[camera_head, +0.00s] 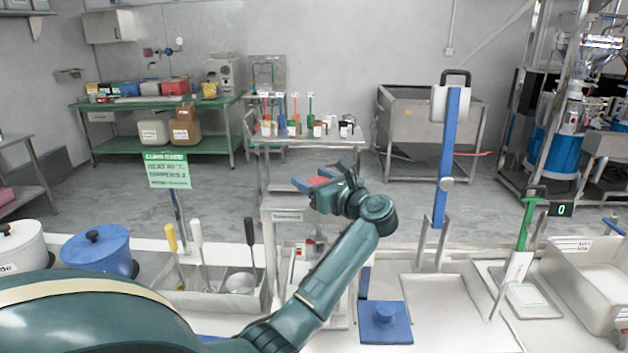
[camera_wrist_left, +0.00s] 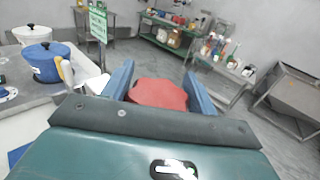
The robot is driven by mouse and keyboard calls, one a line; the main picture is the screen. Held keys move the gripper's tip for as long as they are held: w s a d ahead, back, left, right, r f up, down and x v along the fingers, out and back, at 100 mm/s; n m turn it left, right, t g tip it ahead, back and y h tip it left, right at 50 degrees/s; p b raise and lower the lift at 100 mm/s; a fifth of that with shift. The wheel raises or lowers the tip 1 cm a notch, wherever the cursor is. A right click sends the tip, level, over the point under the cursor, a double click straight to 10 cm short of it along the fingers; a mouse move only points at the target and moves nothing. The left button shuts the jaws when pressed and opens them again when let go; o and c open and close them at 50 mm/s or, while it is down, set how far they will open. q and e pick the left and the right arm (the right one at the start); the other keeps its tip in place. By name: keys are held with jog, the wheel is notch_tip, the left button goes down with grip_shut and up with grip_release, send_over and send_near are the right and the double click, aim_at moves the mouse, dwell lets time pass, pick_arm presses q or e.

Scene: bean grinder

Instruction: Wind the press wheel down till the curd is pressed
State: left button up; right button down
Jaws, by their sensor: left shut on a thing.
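My left gripper (camera_head: 318,184) is raised above the middle of the bench, with its blue fingers pointing left and away. It is shut on a red, many-sided piece (camera_head: 317,181), which looks like the press wheel. In the left wrist view the red wheel (camera_wrist_left: 158,94) sits between the two blue fingers of the left gripper (camera_wrist_left: 158,88). A pale stand (camera_head: 310,258) is partly visible below the gripper; my arm hides much of it. I cannot make out the curd. My right gripper is not in view.
A bin of upright tools (camera_head: 215,300) and a blue lidded pot (camera_head: 97,250) stand left. A blue block with a knob (camera_head: 385,322) lies right of my arm. A tall blue lever (camera_head: 447,150) and a green-handled device (camera_head: 525,225) stand farther right.

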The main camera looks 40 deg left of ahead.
pick_arm(q)
jog(key=shift+m+t, duration=0.4)
jog(key=shift+t, duration=0.2)
